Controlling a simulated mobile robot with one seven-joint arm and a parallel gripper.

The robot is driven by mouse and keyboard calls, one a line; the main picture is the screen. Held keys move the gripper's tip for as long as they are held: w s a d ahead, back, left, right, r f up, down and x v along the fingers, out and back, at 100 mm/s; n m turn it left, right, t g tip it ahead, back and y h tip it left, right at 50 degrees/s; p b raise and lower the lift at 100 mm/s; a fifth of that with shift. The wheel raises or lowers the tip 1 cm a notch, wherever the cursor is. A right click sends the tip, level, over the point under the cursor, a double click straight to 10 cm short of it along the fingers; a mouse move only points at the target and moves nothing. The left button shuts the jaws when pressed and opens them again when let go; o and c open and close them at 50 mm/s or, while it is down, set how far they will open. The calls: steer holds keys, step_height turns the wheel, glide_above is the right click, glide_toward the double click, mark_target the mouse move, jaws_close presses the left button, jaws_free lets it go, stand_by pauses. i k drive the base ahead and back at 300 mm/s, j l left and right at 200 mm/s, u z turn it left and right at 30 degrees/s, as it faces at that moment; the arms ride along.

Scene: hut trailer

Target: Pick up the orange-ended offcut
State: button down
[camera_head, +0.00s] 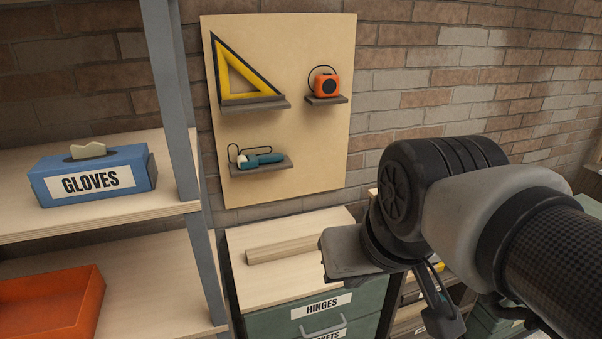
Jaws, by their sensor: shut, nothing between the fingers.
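A pale wooden offcut (283,248) lies flat on top of the cabinet labelled HINGES. It runs left to right, and its right end reaches close to the grey block of my wrist in the picture. I see no orange on the part that shows, and I cannot tell whether its right end is partly hidden. My gripper (443,318) hangs below my wrist to the right of the offcut, in front of the drawers there. Its fingers are shut and empty, apart from the offcut, and partly hidden by my own arm.
The HINGES cabinet (328,323) has bare top around the offcut. A grey shelf post (172,110) stands left of it. The left shelves hold a blue GLOVES box (95,174) and an orange tray (50,310). A tool board (285,60) hangs behind.

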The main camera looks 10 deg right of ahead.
mark_target(260, 255)
steer(key=i+l, duration=0.1)
steer(key=l, duration=0.3)
steer(key=i+l+z, duration=0.15)
steer(key=l, duration=0.65)
steer(key=k+j+z, duration=0.25)
steer(key=j, duration=0.2)
steer(key=k+j+z, duration=0.2)
steer(key=j, duration=0.3)
steer(key=k+j+z, duration=0.1)
steer(key=j+z, duration=0.15)
steer(key=j, duration=0.15)
steer(key=k+j+z, duration=0.25)
steer(key=j, duration=0.15)
steer(key=z, duration=0.3)
